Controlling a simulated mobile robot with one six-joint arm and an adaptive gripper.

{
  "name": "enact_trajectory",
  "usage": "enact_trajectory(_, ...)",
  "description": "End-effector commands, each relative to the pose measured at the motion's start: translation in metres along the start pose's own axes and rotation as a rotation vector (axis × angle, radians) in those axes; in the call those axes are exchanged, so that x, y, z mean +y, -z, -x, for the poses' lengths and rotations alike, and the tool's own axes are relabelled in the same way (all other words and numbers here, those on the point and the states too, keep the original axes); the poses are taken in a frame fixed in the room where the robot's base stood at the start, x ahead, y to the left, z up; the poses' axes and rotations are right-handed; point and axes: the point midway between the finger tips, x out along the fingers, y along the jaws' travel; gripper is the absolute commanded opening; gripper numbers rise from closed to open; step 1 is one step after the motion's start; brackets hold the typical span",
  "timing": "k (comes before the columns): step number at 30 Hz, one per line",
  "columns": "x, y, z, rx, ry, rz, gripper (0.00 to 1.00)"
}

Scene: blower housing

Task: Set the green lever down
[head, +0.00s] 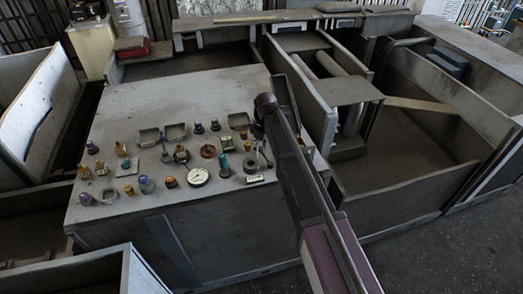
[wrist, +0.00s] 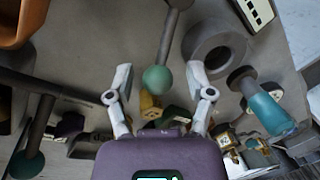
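The green lever shows in the wrist view as a green ball knob (wrist: 158,79) on a grey shaft (wrist: 170,35) running up out of the picture. The knob lies between and slightly beyond my gripper's two fingertips (wrist: 160,82), with a clear gap on each side. My gripper is open and grips nothing. I cannot tell whether the lever touches the worktop. In the head view my gripper (head: 262,143) is low over the right part of the worktop (head: 125,235); I cannot make the lever out there.
A grey ring (wrist: 215,48) and a teal-handled part (wrist: 265,105) lie right of the knob in the wrist view. A darker green knob (wrist: 25,165) is at lower left. A round gauge (head: 198,177) and several small parts crowd the worktop.

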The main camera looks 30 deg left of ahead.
Motion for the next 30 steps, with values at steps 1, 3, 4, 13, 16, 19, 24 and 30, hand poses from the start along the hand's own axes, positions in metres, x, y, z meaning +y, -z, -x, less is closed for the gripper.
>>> enact_trajectory(1,0.000,0.000,0.000,0.000,0.000,0.001,0.49)
enact_trajectory(3,0.000,-0.001,0.002,0.002,0.000,0.005,0.28)
enact_trajectory(4,0.001,-0.001,0.002,0.003,0.000,0.008,0.19)
enact_trajectory(13,0.008,-0.013,0.029,0.037,0.004,0.128,0.00)
enact_trajectory(16,0.012,-0.022,0.045,0.060,0.005,0.209,0.00)
enact_trajectory(19,0.018,-0.032,0.064,0.089,0.001,0.307,0.00)
enact_trajectory(24,0.028,-0.049,0.098,0.143,-0.018,0.495,0.00)
enact_trajectory(30,0.038,-0.066,0.126,0.192,-0.051,0.680,0.00)
